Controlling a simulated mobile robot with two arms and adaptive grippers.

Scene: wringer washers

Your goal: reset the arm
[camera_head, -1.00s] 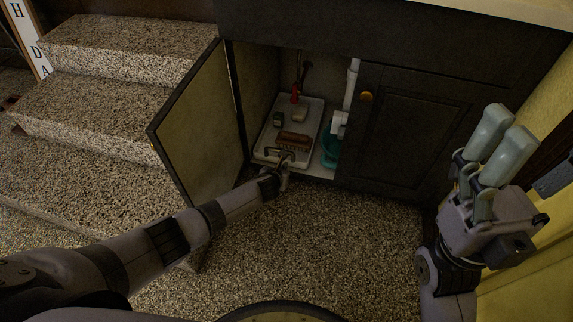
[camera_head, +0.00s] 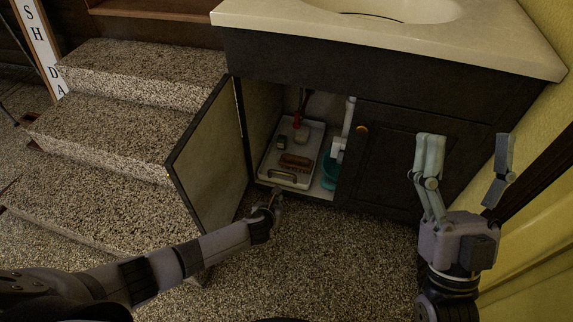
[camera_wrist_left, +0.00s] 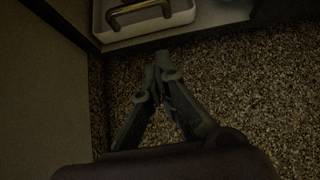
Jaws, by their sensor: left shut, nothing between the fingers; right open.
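My left gripper (camera_head: 275,196) is shut and empty, low in front of the open cabinet, just short of its floor edge. In the left wrist view the left gripper (camera_wrist_left: 161,62) has its fingertips together near the cabinet's front edge, apart from the tray handle. My right gripper (camera_head: 465,160) is raised in front of the closed right door, with its fingers spread wide and nothing between them.
A white tray (camera_head: 266,165) with a handle and several small items stands in the cabinet, beside a teal container (camera_head: 329,172) and a white pipe. The open left door (camera_head: 210,160) stands close to my left arm. Speckled steps (camera_head: 130,125) rise at left.

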